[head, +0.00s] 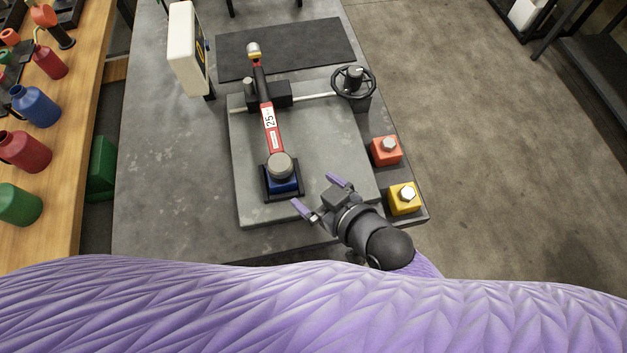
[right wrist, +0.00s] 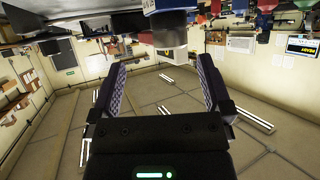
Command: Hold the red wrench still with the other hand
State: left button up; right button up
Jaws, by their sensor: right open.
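The red wrench (head: 273,128) lies along the grey plate, with a white "25" label on its shaft and a black handle toward the back. Its round grey head (head: 280,165) sits over a blue block in a black holder (head: 284,187). My right gripper (head: 318,194) is open and empty, just right of and in front of the wrench head, apart from it. In the right wrist view, its two purple fingers (right wrist: 165,90) stand wide apart, with a dark cylinder and a blue part beyond them at the top. My left gripper is not in view.
A black handwheel (head: 353,83) with a rod stands at the plate's back right. A red block (head: 386,151) and a yellow block (head: 404,199) with hex bolts sit at the right edge. A white display box (head: 187,48) stands back left. The bench's left part is clear.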

aim_at(289, 171)
jog(key=shift+t+y, duration=0.3)
jog(key=shift+y, duration=0.1)
jog(key=b+x, duration=0.1)
jog(key=x, duration=0.2)
jog(key=r+b+x, duration=0.1)
jog(key=x, duration=0.2)
jog(key=b+x, duration=0.1)
jog(key=x, duration=0.3)
jog(key=shift+a+r, duration=0.15)
jog(key=shift+a, duration=0.25)
jog(key=shift+s, duration=0.1)
grip_shut()
